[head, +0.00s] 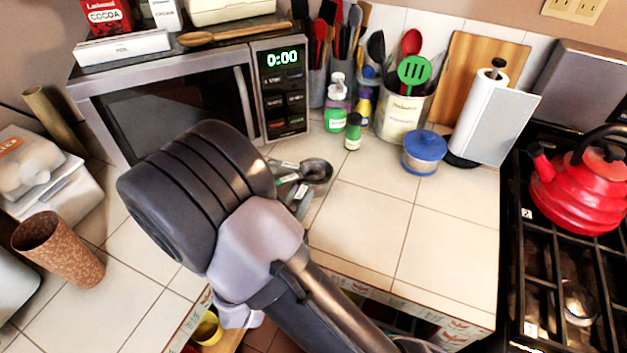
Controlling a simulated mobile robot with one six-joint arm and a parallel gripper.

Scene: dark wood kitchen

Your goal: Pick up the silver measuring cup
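Silver measuring cups (318,172) lie on the white tiled counter in front of the microwave, just right of my arm. A rounded metal bowl shows, with flat handles running left from it and below it. My arm's large dark joint covers the counter to their left, so part of the pile may be hidden. I cannot tell how many pieces there are. My gripper's fingers do not show in the head view; only arm links are visible.
A microwave (190,95) stands behind my arm. A red kettle (580,190) sits on the stove at right. The tiles right of the cups are clear.

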